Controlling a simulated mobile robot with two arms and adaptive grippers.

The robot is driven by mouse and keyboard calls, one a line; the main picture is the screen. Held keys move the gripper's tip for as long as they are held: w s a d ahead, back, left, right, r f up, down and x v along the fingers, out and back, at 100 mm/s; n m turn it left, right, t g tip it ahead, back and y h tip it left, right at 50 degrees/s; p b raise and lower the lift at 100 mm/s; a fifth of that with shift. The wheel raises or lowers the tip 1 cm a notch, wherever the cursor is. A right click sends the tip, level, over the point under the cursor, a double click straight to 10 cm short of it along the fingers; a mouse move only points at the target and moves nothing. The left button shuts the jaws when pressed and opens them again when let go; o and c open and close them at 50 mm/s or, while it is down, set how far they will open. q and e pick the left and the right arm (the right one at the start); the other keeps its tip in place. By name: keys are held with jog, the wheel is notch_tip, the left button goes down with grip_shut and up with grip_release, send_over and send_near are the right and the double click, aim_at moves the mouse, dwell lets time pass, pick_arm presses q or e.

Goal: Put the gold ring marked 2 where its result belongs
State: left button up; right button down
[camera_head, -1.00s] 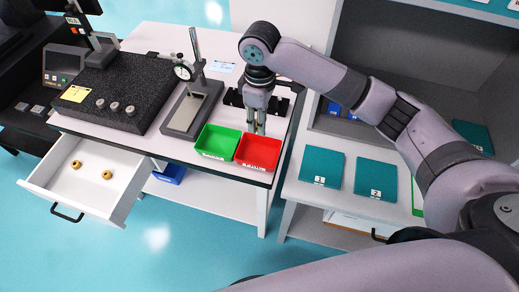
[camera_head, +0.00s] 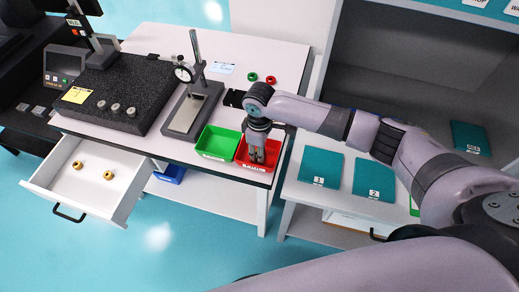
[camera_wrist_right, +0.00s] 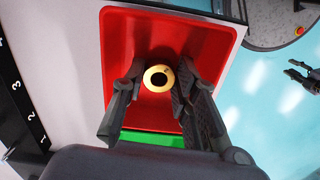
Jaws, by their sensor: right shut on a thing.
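My right gripper (camera_head: 257,161) points down over the red tray (camera_head: 242,153), which stands at the front right corner of the white table. In the right wrist view its two fingers (camera_wrist_right: 160,88) are closed on a gold ring (camera_wrist_right: 159,78), with the red tray (camera_wrist_right: 205,38) below. I cannot read a mark on the ring or tell its height above the tray floor. The green tray (camera_head: 218,142) stands directly left of the red one and looks empty. A dark gripper, probably my left one (camera_wrist_right: 294,70), shows small at the right edge of the wrist view.
Two gold rings (camera_head: 78,165) (camera_head: 108,174) lie in the open drawer (camera_head: 62,190). A dial gauge stand (camera_head: 186,112) is left of the trays. Teal pads (camera_head: 321,167) (camera_head: 374,179) are right.

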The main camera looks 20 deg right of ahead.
jog(key=c, duration=1.3)
grip_release()
notch_tip(320, 180, up, 12)
jog(key=shift+r+b, duration=0.1)
jog(key=shift+b, duration=0.45)
